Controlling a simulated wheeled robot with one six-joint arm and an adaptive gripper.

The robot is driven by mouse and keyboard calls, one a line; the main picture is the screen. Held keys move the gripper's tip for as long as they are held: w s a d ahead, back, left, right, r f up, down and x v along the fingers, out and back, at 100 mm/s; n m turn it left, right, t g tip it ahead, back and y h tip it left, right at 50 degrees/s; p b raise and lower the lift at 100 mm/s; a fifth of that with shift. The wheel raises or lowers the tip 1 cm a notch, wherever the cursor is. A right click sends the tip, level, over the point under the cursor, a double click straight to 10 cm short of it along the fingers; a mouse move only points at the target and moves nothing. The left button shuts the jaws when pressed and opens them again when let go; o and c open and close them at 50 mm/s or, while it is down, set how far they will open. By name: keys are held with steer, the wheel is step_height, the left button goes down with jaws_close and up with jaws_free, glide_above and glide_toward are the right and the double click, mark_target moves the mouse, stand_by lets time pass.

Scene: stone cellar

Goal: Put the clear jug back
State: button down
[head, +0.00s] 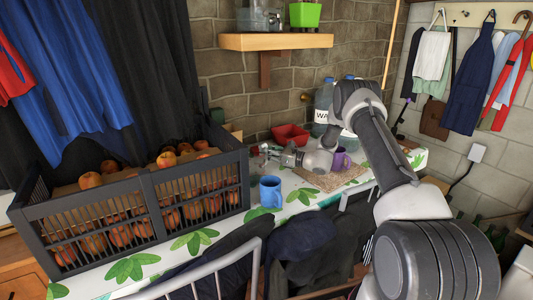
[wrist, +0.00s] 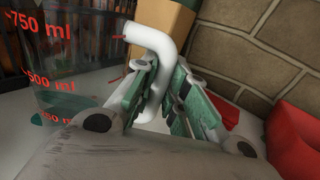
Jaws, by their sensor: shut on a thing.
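The clear jug (wrist: 66,85) with red millilitre marks fills the left of the wrist view. Its white handle (wrist: 152,45) runs down between the fingers of my gripper (wrist: 160,100), which is shut on it. In the head view my gripper (head: 268,151) reaches left over the back of the white leaf-patterned table (head: 300,192), beside the fruit crate. The jug is hard to make out there. I cannot tell whether its base touches the table.
A dark slatted crate (head: 125,222) of orange fruit stands left of my gripper. A red bowl (head: 290,134) lies behind it, a blue mug (head: 270,193) in front. A purple mug (head: 341,161) and large bottles (head: 323,100) stand right. A wooden shelf (head: 275,41) hangs above.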

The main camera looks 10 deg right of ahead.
steer(key=c, duration=1.4)
jaws_free()
steer(key=shift+c, duration=0.2)
